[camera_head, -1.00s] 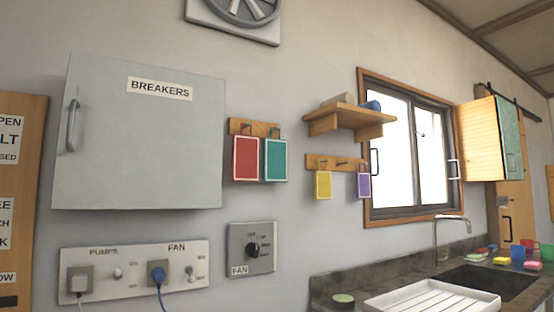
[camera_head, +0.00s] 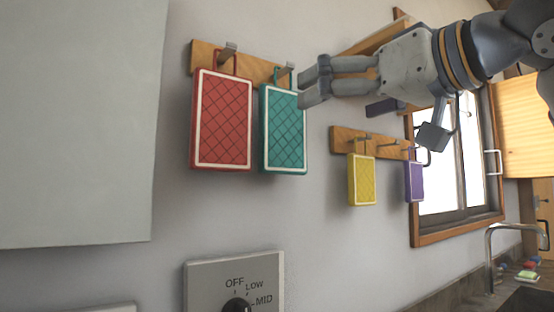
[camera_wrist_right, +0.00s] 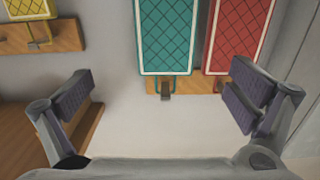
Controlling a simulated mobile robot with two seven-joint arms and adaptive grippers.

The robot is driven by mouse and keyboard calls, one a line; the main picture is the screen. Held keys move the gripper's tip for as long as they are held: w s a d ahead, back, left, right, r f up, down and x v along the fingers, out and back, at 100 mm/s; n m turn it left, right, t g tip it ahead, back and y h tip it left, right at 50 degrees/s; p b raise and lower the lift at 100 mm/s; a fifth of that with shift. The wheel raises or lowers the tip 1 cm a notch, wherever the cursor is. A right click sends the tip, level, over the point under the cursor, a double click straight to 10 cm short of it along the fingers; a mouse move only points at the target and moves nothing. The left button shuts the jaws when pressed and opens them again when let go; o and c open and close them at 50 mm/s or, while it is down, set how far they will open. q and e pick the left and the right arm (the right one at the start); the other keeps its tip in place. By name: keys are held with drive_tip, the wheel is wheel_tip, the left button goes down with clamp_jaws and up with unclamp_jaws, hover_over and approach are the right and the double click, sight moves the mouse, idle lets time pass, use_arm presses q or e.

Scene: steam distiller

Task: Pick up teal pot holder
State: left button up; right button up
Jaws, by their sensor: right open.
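The teal pot holder (camera_head: 283,131) hangs from a hook on a wooden rack (camera_head: 262,68), just right of the red pot holder (camera_head: 222,120). My right gripper (camera_head: 306,84) is at its upper right side, pointing left, with its fingertips near the holder's top corner. In the right wrist view the teal pot holder (camera_wrist_right: 166,35) appears upside down, between and beyond the open fingers of the right gripper (camera_wrist_right: 157,98). The fingers are empty, and a gap to the holder shows there. My left gripper is not in view.
Yellow (camera_head: 361,180) and purple (camera_head: 414,181) pot holders hang on a lower rack to the right. A wooden shelf is partly hidden behind my right arm. A grey breaker cabinet (camera_head: 75,120) is at left, and a fan dial panel (camera_head: 265,280) below. The wall under the teal holder is clear.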

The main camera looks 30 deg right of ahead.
sight(287, 124)
drive_tip(key=w, duration=0.3)
drive_tip(key=w+a+f+b, duration=0.1)
drive_tip(key=w, duration=0.4)
drive_tip(key=shift+w+a+f+b, duration=0.15)
drive_tip(key=shift+w+a+b, duration=0.15)
drive_tip(key=shift+b, duration=0.1)
drive_tip(key=shift+w+r, duration=0.2)
drive_tip(key=shift+w, duration=0.8)
drive_tip(key=shift+s+r, duration=0.1)
drive_tip(key=shift+r, duration=0.05)
drive_tip(key=shift+c, duration=1.3)
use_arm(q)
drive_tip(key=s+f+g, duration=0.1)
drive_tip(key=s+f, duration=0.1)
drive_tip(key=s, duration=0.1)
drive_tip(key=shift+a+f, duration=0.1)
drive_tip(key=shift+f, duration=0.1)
use_arm(e)
drive_tip(key=c, duration=0.9)
